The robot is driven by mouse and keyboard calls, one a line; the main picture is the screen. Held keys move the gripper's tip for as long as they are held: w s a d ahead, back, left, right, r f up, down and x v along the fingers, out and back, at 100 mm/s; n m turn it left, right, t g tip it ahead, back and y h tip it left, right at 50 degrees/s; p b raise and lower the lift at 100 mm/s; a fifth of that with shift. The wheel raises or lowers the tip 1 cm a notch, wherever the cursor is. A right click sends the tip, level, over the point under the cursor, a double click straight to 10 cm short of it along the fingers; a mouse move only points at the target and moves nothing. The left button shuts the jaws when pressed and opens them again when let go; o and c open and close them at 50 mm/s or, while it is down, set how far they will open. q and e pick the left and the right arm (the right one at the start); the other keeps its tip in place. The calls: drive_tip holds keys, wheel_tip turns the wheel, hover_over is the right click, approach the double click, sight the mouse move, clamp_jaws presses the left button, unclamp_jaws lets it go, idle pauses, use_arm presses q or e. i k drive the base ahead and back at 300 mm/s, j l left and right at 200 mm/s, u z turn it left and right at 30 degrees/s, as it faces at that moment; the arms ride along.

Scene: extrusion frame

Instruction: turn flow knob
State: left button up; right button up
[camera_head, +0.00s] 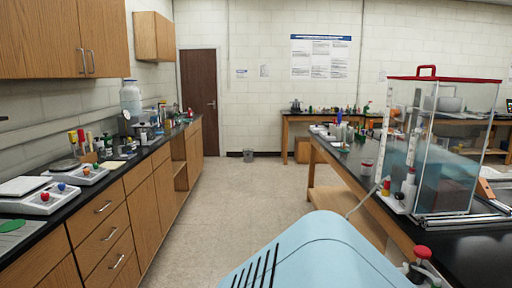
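A red knob (422,252) on a dark metal fitting shows at the lower right, by the edge of the black bench; I cannot tell whether it is the flow knob. A clear box (452,130) with a red rim and red handle stands on metal rails on the right bench. White upright parts with red caps (386,187) stand at its left side. Neither of my grippers is in view.
A black counter (118,176) over wooden drawers runs along the left, with white devices (45,197) bearing red and blue knobs. The floor (235,195) between the benches is clear. A brown door (198,85) is at the back.

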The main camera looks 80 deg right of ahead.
sight(398, 196)
drive_tip(key=z, duration=3.75)
drive_tip(key=i+j+z, duration=0.25)
drive_tip(key=i+z, duration=0.15)
drive_tip(key=i+j+z, duration=0.75)
drive_tip(key=j, duration=0.25)
drive_tip(key=i, duration=0.1)
